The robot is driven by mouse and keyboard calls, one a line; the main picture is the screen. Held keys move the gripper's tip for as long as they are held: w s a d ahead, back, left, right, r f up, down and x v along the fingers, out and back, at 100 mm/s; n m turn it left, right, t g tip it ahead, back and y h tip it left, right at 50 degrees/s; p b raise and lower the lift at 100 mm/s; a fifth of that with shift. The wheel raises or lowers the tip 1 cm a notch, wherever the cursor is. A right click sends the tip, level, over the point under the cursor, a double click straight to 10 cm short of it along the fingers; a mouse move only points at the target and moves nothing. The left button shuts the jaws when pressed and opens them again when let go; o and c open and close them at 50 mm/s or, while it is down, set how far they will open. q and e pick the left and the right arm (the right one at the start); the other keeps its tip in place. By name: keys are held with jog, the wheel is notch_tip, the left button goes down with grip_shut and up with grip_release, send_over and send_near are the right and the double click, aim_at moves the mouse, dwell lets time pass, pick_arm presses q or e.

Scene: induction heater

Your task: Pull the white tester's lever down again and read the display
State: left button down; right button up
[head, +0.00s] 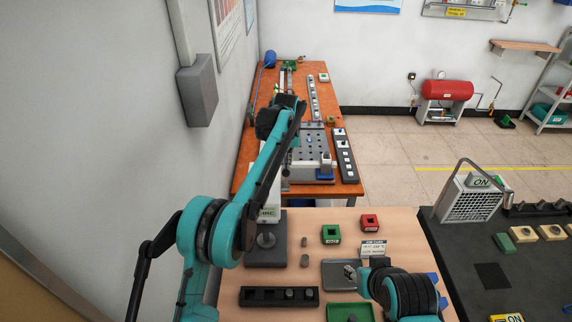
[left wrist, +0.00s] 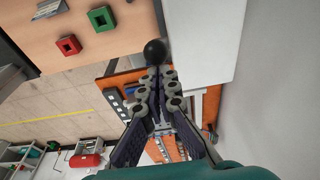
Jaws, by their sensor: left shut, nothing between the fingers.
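The white tester (head: 268,213) stands on a dark grey base at the near table's left edge. Letters like HRC show on it; my left arm hides much of it, and I can read no display value. In the left wrist view, a black ball knob (left wrist: 155,52), which looks like the lever's end, is right at the tips of my left gripper (left wrist: 154,72). Its fingers are shut with nothing between them; I cannot tell if they touch the knob. My left gripper (head: 284,103) is high in the head view. My right gripper (head: 350,272) is low over a grey plate, its fingers too small to judge.
A green block (head: 331,234) and a red block (head: 370,223) with square holes stand on the near table, by a small sign (head: 373,249). A black holder (head: 279,297) lies in front. An orange table (head: 243,170) stands behind. A wall closes the left side.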

pick_arm(q)
jog(key=shift+w+r, duration=0.15)
jog(key=shift+w, duration=0.25)
jog(key=shift+s, duration=0.1)
pick_arm(e)
jog(key=shift+r, duration=0.35)
pick_arm(q)
jog(key=shift+r, duration=0.1)
pick_arm(e)
jog(key=shift+s+r, duration=0.1)
pick_arm(q)
notch_tip(320, 180, up, 8)
jog(key=p, duration=0.6)
pick_arm(e)
notch_tip(320, 180, up, 6)
jog(key=shift+f, duration=0.1)
